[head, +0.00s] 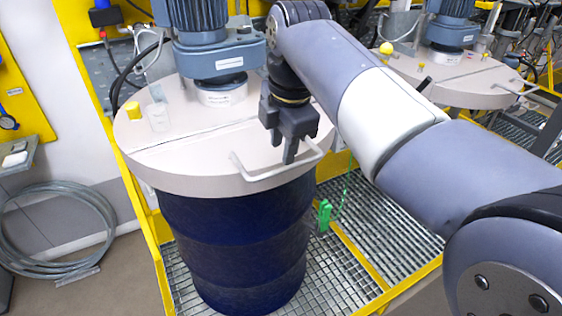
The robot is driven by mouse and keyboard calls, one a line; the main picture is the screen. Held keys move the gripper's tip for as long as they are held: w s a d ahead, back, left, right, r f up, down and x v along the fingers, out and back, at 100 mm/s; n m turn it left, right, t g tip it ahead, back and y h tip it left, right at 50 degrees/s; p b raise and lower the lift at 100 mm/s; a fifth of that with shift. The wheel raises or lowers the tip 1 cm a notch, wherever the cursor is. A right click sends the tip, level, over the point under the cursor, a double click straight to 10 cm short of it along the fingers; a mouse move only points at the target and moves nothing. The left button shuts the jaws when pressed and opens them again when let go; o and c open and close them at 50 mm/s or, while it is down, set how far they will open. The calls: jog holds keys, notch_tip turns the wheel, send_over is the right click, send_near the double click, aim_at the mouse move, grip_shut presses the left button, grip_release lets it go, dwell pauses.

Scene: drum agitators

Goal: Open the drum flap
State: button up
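The nearer blue drum (235,240) stands upright under a pale round lid. The front part of the lid is the flap (195,165), which lies flat and looks closed along a seam. A pale bent bar handle (250,177) sticks out at the flap's front right. My gripper (289,152) points down over the right side of the flap, right at the handle. Its fingertips overlap the handle in the picture. I cannot tell whether the fingers touch or clasp the bar, since the wrist and fingers hide part of it.
A blue-grey agitator motor (190,22) stands on the rear of the lid, beside a yellow cap (133,110). A second lidded drum (455,75) is at the back right. Metal grating (375,225) and yellow frame bars surround the drum. A coiled hose (60,230) lies left.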

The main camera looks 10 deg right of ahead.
aim_at(280, 169)
jog(key=f, duration=0.3)
jog(key=w+f, duration=0.1)
jog(key=f, duration=0.1)
jog(key=shift+a+f, duration=0.1)
jog(key=shift+a, duration=0.05)
jog(key=shift+c, duration=0.4)
grip_shut()
